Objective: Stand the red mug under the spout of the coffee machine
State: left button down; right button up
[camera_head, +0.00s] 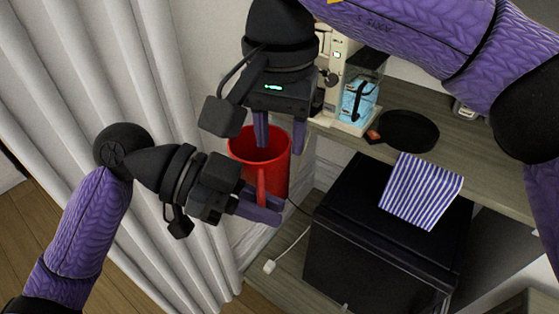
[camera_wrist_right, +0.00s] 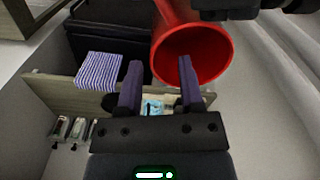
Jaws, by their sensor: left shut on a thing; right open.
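The red mug (camera_head: 275,172) is held in the air, its open mouth upward, left of the shelf; it also shows in the right wrist view (camera_wrist_right: 216,52). My left gripper (camera_head: 262,208) is shut on the mug at its handle side. My right gripper (camera_head: 280,140) is open, its fingers at the mug's rim in the head view; whether they touch it I cannot tell. The mug is beyond its fingers (camera_wrist_right: 160,82) in the wrist view. The cream coffee machine (camera_head: 340,45) with a blue-tinted tank stands on the shelf, partly hidden by my right gripper; its spout is not clear.
A blue-and-white striped cloth (camera_head: 422,192) hangs over the shelf's front edge. A black box-like appliance (camera_head: 375,245) stands below. A white curtain (camera_head: 100,75) hangs at the left.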

aim_at(273, 194)
notch_tip(273, 194, up, 6)
jog(key=shift+f, duration=0.25)
pick_arm(q)
jog(key=w+d+f+m+g, duration=0.1)
jog(key=w+d+f+m+g+y, duration=0.1)
jog(key=m+g, duration=0.1)
jog(key=w+d+f+m+g, duration=0.1)
jog(key=g, duration=0.1)
jog(key=shift+f+m+y, duration=0.3)
pick_arm(e)
jog(key=d+f+m, duration=0.1)
jog(key=f+m, duration=0.2)
jog(key=m, duration=0.1)
jog(key=d+f+m, duration=0.1)
jog(key=f+m, duration=0.3)
jog(key=d+f+m, duration=0.1)
jog(key=f+m, duration=0.3)
jog(key=m, duration=0.1)
jog(key=shift+w+d+f, duration=0.1)
jog(key=shift+w+f, duration=0.05)
jog(key=shift+w, duration=0.05)
jog(key=shift+c, duration=0.3)
